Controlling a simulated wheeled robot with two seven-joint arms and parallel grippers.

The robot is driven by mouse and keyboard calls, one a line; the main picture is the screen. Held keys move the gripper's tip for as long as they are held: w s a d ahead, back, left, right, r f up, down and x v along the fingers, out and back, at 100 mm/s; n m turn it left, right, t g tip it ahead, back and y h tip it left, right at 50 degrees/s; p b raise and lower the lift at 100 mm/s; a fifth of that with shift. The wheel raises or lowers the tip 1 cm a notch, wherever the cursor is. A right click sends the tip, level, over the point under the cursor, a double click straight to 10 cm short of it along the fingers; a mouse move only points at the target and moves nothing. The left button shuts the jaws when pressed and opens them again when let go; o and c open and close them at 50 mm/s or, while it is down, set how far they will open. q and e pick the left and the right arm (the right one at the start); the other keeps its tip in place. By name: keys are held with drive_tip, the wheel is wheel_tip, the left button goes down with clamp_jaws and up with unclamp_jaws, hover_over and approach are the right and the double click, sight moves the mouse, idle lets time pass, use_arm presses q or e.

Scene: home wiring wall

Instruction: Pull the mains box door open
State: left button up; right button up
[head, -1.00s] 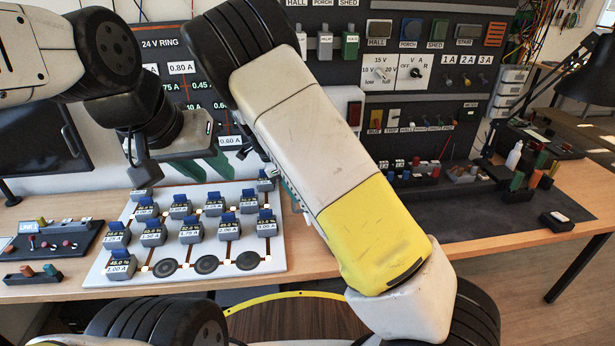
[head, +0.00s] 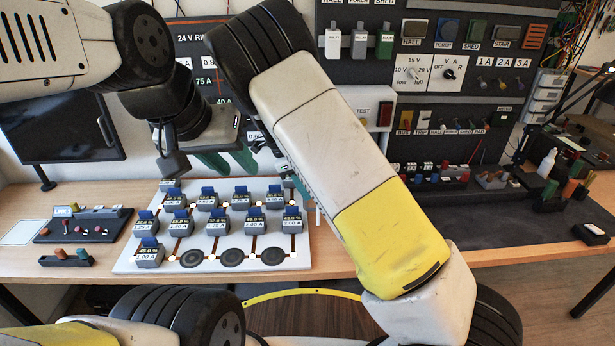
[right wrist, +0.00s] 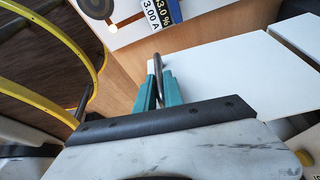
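In the right wrist view, my right gripper (right wrist: 160,92) has its teal fingers close on both sides of a grey metal bar handle (right wrist: 158,66). The handle stands at the left edge of a plain white panel (right wrist: 215,75), which looks like the mains box door. I cannot tell how far the door stands open. In the head view, my right arm hides the door and most of its gripper; only a bit of teal (head: 301,188) shows. My left gripper (head: 228,160) hangs empty above the circuit board, its green fingers apart.
A white board (head: 135,262) with several blue-topped modules lies on the wooden bench (head: 90,190). The dark switch panel (head: 455,60) stands behind. A second white panel (right wrist: 298,35) is beside the first. A yellow-rimmed round surface (head: 310,320) is below the bench.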

drive_tip(key=o, duration=0.3)
drive_tip(key=v, duration=0.7)
drive_tip(key=shift+a+r, duration=0.2)
drive_tip(key=shift+r, duration=0.15)
drive_tip(key=s+d+r+n+y, duration=0.6)
drive_tip(key=s+d+r+n, duration=0.2)
drive_tip(key=d+r, duration=0.45)
drive_tip(key=s+d+r+n+t, duration=0.1)
drive_tip(key=s+d+n+t, duration=0.1)
drive_tip(key=s, duration=0.3)
drive_tip(key=s+d+r+n+t, duration=0.1)
drive_tip(key=s+d+n+t, duration=0.1)
drive_tip(key=s+n, duration=0.3)
drive_tip(key=s+d+r+n+t, duration=0.1)
drive_tip(key=s+d+n+t, duration=0.1)
drive_tip(key=s+d+n, duration=0.2)
drive_tip(key=shift+s+d+r+y, duration=0.1)
drive_tip(key=shift+s+d+y, duration=0.1)
drive_tip(key=shift+s, duration=0.3)
drive_tip(key=shift+s+d+y, duration=0.1)
drive_tip(key=shift+s+d, duration=0.05)
drive_tip(key=shift+s, duration=0.35)
